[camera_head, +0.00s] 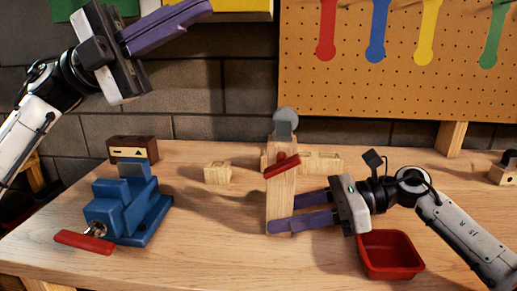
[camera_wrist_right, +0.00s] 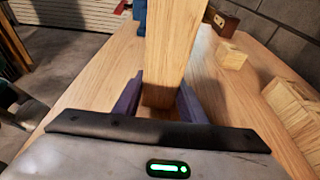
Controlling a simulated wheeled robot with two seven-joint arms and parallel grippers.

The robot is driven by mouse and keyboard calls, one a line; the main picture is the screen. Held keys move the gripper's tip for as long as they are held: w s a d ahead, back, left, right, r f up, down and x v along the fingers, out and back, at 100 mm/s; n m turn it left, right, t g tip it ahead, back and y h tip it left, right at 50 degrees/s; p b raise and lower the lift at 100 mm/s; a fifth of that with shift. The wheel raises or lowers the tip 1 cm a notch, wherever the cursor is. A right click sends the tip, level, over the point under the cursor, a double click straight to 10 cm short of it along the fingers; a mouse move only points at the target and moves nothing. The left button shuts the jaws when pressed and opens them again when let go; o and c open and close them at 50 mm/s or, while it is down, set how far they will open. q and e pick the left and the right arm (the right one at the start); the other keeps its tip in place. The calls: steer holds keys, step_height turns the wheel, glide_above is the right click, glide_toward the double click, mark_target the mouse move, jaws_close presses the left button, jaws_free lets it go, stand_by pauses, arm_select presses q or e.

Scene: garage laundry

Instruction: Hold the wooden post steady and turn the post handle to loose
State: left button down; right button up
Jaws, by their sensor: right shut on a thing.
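The light wooden post (camera_head: 281,203) stands upright on the workbench, with a red handle (camera_head: 282,165) set slantwise across its upper front and a grey metal piece on top. My right gripper (camera_head: 282,224) is shut on the lower part of the post, coming from the right. In the right wrist view the post (camera_wrist_right: 172,50) rises between the two purple fingers (camera_wrist_right: 160,98); the handle is out of that view. My left gripper (camera_head: 205,8) is raised at the upper left, well away from the post; whether its purple fingers are apart is unclear.
A blue vise (camera_head: 125,208) with a red handle (camera_head: 84,242) sits at left. A red bin (camera_head: 390,255) lies below my right wrist. Small wooden blocks (camera_head: 217,172) and a dark brown block (camera_head: 133,148) stand behind. A pegboard (camera_head: 400,100) hangs above the bench.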

mark_target(271, 169)
arm_select(q)
steer(key=d+f+m+g+y, duration=0.25)
steer(key=d+f+y, duration=0.25)
steer(key=d+y, duration=0.35)
steer(key=a+f+n+t+y, duration=0.1)
steer(key=a+n+t+y, duration=0.15)
steer(key=a+y, duration=0.45)
steer(key=shift+m+t+y, duration=0.4)
steer(key=shift+y, duration=0.15)
steer(key=x, duration=1.4)
steer(key=shift+w+d, duration=0.2)
steer(key=shift+d, duration=0.05)
